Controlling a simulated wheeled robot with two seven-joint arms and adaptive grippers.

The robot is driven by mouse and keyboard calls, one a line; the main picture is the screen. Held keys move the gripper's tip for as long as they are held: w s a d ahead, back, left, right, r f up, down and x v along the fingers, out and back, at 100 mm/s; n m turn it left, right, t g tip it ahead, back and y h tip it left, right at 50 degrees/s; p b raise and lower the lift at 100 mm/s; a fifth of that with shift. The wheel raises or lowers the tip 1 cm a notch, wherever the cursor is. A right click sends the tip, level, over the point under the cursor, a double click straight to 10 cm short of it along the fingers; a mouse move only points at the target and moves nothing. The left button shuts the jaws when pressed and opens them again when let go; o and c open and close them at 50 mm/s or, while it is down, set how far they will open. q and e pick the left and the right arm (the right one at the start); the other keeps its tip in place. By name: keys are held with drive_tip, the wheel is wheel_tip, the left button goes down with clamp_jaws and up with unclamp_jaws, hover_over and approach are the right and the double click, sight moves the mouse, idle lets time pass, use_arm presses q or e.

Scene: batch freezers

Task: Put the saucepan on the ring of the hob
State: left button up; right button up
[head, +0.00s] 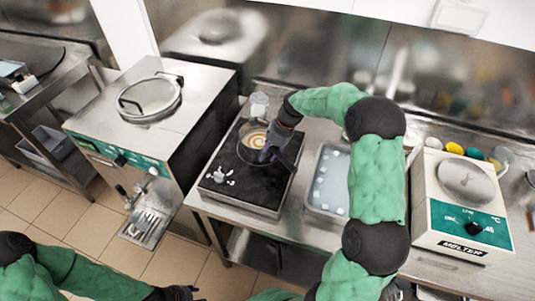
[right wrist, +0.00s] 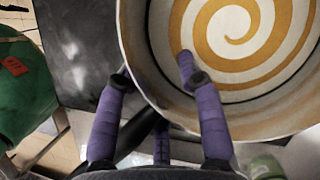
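The saucepan (head: 244,130), holding a cream and brown swirl, is at the back of the black-topped hob (head: 255,185). The gripper hides part of it, and the ring is not clearly visible. In the right wrist view the saucepan (right wrist: 158,75) fills the upper right. A dark bar, perhaps the handle, passes among the fingers; a firm grip cannot be made out. My left gripper (head: 178,293) is at the bottom edge, partly cut off.
A tray of pale cubes (head: 311,206) stands right of the hob, partly behind my right arm. A glass jar (head: 259,105) stands behind the hob. A melter (head: 460,225) is at the right, a steel freezer (head: 190,130) at the left. Small white pieces (head: 218,176) lie on the hob's front left.

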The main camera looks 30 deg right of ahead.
drive_tip(key=p+v, duration=0.2)
drive_tip(key=v, duration=0.9)
drive_tip(key=shift+r, duration=0.4)
idle(1.5)
